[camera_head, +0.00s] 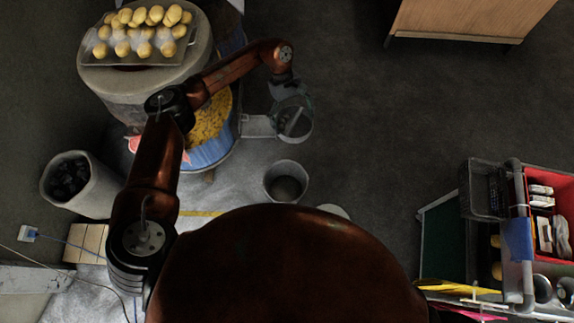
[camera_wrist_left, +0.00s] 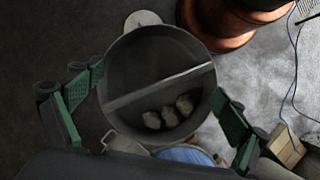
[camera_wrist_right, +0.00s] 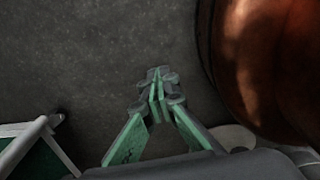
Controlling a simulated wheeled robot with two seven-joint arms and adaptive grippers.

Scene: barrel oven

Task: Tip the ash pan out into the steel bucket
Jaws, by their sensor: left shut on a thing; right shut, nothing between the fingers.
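The ash pan (camera_head: 309,122) looks like a round grey vessel with a bar across its mouth. In the left wrist view the ash pan (camera_wrist_left: 160,67) has several pale lumps on one side of the bar. My left gripper (camera_head: 291,103) is shut on it, with a finger on either side (camera_wrist_left: 155,95); the exact contact is unclear. The steel bucket (camera_head: 286,185) stands on the floor nearer my body, apart from the pan. It looks empty and is hidden in the left wrist view. My right gripper (camera_wrist_right: 158,92) is shut and empty, seen only in its own wrist view.
The barrel oven (camera_head: 115,84) stands at the upper left, with a tray of yellow rounds on top. A grey ledge (camera_head: 258,126) juts from it beside the pan. A container of dark lumps (camera_head: 95,202) stands left. A loaded cart (camera_head: 440,240) is right. The floor between is clear.

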